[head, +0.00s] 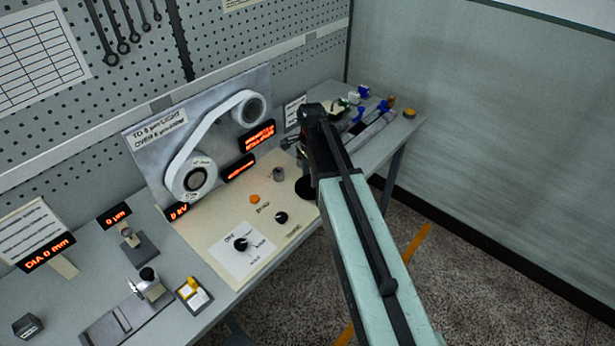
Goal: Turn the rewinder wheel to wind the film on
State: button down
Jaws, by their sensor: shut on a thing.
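A white film band (203,135) runs between an upper right spool (250,109) and a lower left spool (192,178) on an upright grey panel. A dark round wheel (304,188) lies on the right part of the cream deck, partly covered by my arm. My gripper (291,144) is at the far end of my arm, over the right side of the deck. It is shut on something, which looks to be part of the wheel. My arm hides most of the jaws and the grip itself.
A small grey knob (279,174) stands left of the wheel. An orange button (254,199) and black dials (241,244) are on the cream deck (215,230). Lit displays line the panel. Small blue and green items (363,92) crowd the bench's far right end.

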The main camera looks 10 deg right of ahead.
jog(key=shift+s, duration=0.15)
jog(key=c, duration=0.9)
grip_release()
jog(key=shift+d, duration=0.1)
jog(key=shift+o, duration=0.2)
jog(key=shift+r, duration=0.15)
notch_tip(320, 180, up, 8)
jog(key=p, duration=0.8)
jog(key=shift+f, duration=0.25)
